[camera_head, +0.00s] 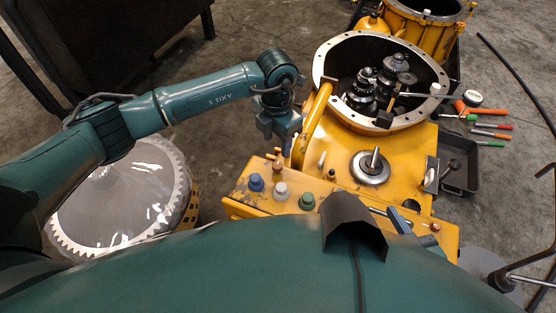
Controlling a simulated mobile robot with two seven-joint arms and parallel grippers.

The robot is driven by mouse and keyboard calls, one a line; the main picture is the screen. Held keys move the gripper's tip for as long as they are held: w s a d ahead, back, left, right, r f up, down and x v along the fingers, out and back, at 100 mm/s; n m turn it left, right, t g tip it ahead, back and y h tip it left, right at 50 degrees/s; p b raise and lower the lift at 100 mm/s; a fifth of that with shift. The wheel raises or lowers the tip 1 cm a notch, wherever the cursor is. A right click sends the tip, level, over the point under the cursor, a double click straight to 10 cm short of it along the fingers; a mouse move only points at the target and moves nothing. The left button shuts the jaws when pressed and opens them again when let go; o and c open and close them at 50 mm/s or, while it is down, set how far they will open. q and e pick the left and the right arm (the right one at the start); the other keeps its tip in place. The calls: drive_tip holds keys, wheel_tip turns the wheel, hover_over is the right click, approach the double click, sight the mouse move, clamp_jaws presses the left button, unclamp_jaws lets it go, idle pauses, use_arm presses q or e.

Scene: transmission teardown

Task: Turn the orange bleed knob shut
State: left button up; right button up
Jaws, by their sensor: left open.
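A small orange-brown knob (277,166) stands at the back edge of the yellow control panel (240,202); I take it for the bleed knob, though it is small in the picture. My left gripper (287,152) points down just above and to the right of it, close by. Its jaws are open, and I see nothing held in them. I cannot tell whether a finger touches the knob. Which way the knob is turned does not show.
Blue (257,183), white (281,191) and green (307,202) knobs stand nearby on the panel. Behind is the open yellow transmission housing (325,70) with gears (362,90). A round flange with a lever (371,166) lies right. Coloured-handled tools (490,125) lie on the floor.

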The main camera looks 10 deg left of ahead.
sight(277, 164)
use_arm(q)
wheel_tip(277, 164, down, 9)
drive_tip(key=shift+f+b, duration=0.1)
drive_tip(key=shift+b, duration=0.7)
use_arm(e)
drive_tip(key=shift+w+a+f+n, duration=0.15)
drive_tip(key=shift+a+f+n, duration=0.05)
drive_tip(key=shift+f, duration=0.35)
drive_tip(key=shift+w+a+f+n, duration=0.15)
drive_tip(key=shift+f+n, duration=0.05)
drive_tip(key=shift+f, duration=0.3)
use_arm(q)
drive_tip(key=shift+c, duration=0.5)
drive_tip(key=c, duration=0.9)
use_arm(e)
drive_tip(key=shift+y, duration=0.3)
